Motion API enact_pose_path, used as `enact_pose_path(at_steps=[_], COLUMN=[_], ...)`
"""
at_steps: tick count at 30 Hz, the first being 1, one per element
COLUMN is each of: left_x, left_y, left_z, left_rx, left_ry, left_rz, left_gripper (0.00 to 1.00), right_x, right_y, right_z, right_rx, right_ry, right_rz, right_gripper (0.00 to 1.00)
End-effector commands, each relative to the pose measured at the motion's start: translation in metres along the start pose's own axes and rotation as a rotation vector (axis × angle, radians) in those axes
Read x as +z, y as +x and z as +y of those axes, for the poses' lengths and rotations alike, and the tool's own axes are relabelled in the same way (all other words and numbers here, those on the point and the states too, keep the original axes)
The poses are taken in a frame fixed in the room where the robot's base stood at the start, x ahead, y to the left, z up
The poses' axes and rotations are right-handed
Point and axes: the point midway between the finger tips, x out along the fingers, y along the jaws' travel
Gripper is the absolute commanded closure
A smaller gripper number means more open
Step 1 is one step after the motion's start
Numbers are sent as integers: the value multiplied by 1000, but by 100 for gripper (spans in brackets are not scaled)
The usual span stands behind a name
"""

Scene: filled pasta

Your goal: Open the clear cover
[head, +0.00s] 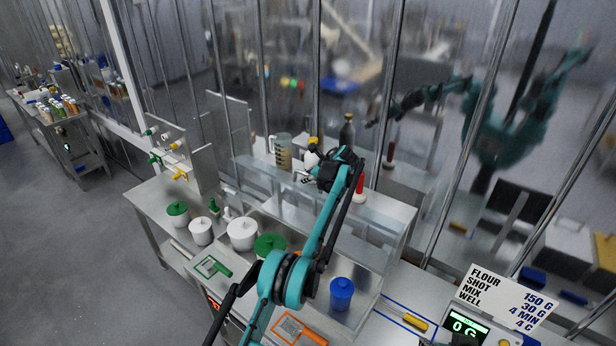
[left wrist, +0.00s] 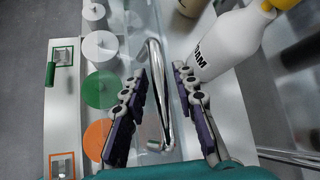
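My left gripper (head: 309,180) is over the cover at the back of the bench. In the left wrist view my left gripper (left wrist: 160,92) has its two fingers apart, with the handle between them. The handle lies nearer the left finger; I cannot tell whether they touch. My right gripper is not in view.
A white bottle with a yellow cap (left wrist: 228,42) stands close beside the right finger. A measuring jug (head: 283,152) and dark bottle (head: 347,132) stand behind. Pots with green (head: 178,208), white (head: 242,232) and blue (head: 342,287) lids stand in front. A glass wall backs the bench.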

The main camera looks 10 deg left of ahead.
Motion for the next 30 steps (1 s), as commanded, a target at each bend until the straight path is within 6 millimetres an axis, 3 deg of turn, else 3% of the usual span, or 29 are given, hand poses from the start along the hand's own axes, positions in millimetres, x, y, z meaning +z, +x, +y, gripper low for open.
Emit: enact_pose_path(at_steps=[9, 14, 18, 24, 30], left_x=[0, 0, -1, -1, 0], left_y=[-1, -13, -34, -81, -111], left_z=[0, -1, 0, 0, 0], left_rx=[0, -1, 0, -1, 0], left_ry=[0, 1, 1, 1, 1], left_rz=[1, 2, 2, 2, 1], left_gripper=[66, 66, 66, 66, 66], right_x=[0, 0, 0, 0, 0], right_y=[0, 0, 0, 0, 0], right_z=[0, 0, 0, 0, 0], right_rx=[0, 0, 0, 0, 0], right_ry=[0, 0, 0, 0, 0], right_rz=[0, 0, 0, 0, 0], right_gripper=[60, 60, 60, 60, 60])
